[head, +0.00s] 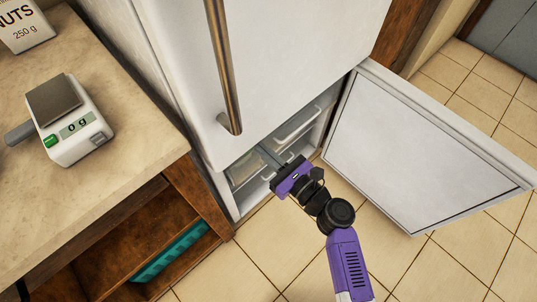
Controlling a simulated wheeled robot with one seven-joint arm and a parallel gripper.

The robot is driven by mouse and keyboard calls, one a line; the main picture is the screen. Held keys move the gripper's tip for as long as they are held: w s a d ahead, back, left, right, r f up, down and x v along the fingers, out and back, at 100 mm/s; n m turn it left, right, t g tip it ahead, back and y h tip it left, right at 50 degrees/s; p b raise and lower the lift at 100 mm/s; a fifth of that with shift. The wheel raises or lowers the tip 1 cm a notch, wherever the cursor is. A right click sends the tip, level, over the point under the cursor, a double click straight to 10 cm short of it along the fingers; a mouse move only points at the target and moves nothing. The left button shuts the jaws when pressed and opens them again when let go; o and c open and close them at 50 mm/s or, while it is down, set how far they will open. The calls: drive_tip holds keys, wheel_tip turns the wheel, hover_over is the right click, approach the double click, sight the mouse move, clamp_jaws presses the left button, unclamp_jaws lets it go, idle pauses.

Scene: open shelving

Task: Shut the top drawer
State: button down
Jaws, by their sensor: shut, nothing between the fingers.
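The lower compartment of a white fridge stands open, with its door (430,150) swung out to the right. Inside it is a pale, see-through drawer (246,168), partly hidden behind my gripper (272,157). I cannot tell how far it sticks out or whether it is the top one. My purple and black gripper is at the compartment's opening, pointing inward. Its fingers are shut with nothing held. I cannot tell whether the fingertips touch the drawer.
A white ledge or rail (298,124) shows inside the compartment. The upper fridge door (280,50) is closed and has a long metal handle (222,60). A counter (100,150) with a scale (70,120) stands left. The tiled floor is clear in front.

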drive_tip(key=b+x, duration=0.2)
drive_tip(key=x, duration=0.5)
drive_tip(key=shift+w+a, duration=0.2)
drive_tip(key=shift+a, duration=0.05)
drive_tip(key=shift+r, duration=0.15)
drive_tip(key=shift+s, duration=0.1)
drive_tip(key=p+v, duration=0.2)
drive_tip(key=v, duration=0.6)
drive_tip(key=shift+d, duration=0.15)
